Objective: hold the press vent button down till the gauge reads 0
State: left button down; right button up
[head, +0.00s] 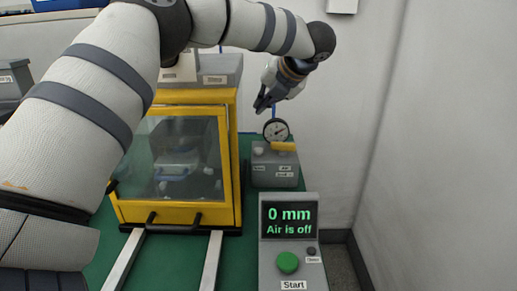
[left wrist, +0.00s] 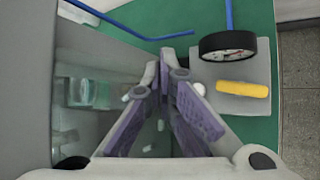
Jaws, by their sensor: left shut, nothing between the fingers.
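The round pressure gauge (head: 276,130) stands on a small grey box (head: 274,176) right of the yellow press. Its needle is too small to read surely. A pale round knob (head: 257,151) sits at the box's left, above a small label I cannot read clearly; it may be the vent button. My left gripper (head: 263,104) is shut and empty, above and slightly left of the gauge, apart from the box. In the left wrist view, the shut fingers (left wrist: 166,75) point left of the gauge (left wrist: 228,46) and hide part of the box. My right gripper is out of view.
A yellow lever (head: 283,146) lies across the box below the gauge. The yellow-framed press (head: 231,165) with a clear door stands to the left. The control panel (head: 289,252) in front reads "0 mm, Air is off" above a green Start button (head: 288,262). The wall is close on the right.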

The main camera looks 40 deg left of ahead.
pick_arm(q)
send_over(261, 149)
notch_tip(261, 149, down, 7)
jog(key=shift+w+f+b, duration=0.1)
jog(key=shift+w+b, duration=0.05)
jog(key=shift+b, duration=0.2)
jog(key=shift+f, duration=0.75)
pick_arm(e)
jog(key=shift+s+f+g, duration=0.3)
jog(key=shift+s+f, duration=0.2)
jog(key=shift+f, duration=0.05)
pick_arm(q)
jog(key=shift+f, duration=0.4)
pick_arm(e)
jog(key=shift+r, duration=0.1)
pick_arm(q)
jog(key=shift+f, duration=0.55)
dwell(1.0)
dwell(1.3)
jog(key=shift+r, duration=1)
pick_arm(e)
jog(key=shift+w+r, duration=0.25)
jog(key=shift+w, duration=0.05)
